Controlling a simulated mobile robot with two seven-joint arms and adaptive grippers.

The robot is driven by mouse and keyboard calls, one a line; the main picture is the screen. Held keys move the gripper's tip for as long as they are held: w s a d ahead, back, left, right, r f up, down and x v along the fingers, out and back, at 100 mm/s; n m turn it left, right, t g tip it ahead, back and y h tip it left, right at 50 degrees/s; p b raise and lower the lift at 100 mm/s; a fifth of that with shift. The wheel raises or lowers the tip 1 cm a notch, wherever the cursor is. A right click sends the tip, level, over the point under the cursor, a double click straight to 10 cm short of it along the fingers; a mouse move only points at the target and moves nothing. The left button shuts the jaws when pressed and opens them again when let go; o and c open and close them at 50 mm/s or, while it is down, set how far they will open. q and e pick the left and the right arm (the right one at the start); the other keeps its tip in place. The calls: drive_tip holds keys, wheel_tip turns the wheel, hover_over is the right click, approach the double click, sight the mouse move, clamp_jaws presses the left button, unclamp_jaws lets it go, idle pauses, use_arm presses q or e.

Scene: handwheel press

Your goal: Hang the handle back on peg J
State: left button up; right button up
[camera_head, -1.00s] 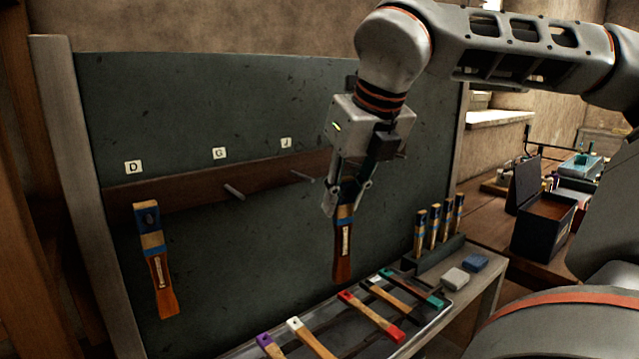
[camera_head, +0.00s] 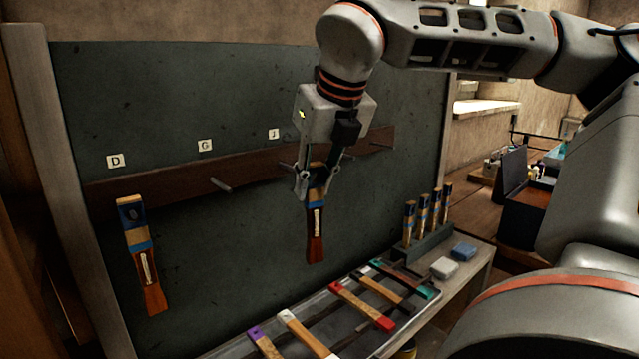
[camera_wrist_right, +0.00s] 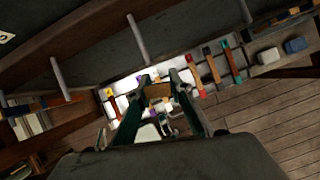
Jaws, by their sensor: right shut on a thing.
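The handle (camera_head: 315,226) is brown wood with blue bands and a dark top, and it hangs upright in my right gripper (camera_head: 317,183). The fingers are shut on it near its top; the right wrist view shows its end (camera_wrist_right: 158,92) between them. Label J (camera_head: 274,134) is on the board, and peg J (camera_head: 286,165) sticks out below it, just left of the gripper. The handle is in front of the board, beside the peg in the picture; its hole and exact depth are hidden. My left gripper is not in view.
A similar handle (camera_head: 143,255) hangs under label D (camera_head: 115,161). The peg under G (camera_head: 220,185) is bare. A tray (camera_head: 352,342) of coloured handles lies below, with a block of upright handles (camera_head: 427,240) behind right.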

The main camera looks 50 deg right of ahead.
sight(294, 168)
drive_tip(key=shift+w+d+f, duration=0.1)
drive_tip(key=shift+w+d, duration=0.05)
drive_tip(key=shift+w, duration=1)
drive_tip(key=shift+w+d+f, duration=0.1)
drive_tip(key=shift+w, duration=1.8)
drive_tip(key=shift+d+f+b, duration=0.1)
drive_tip(key=shift+f+b, duration=0.05)
drive_tip(key=shift+b, duration=0.45)
drive_tip(key=o, duration=1)
drive_tip(key=shift+s, duration=0.1)
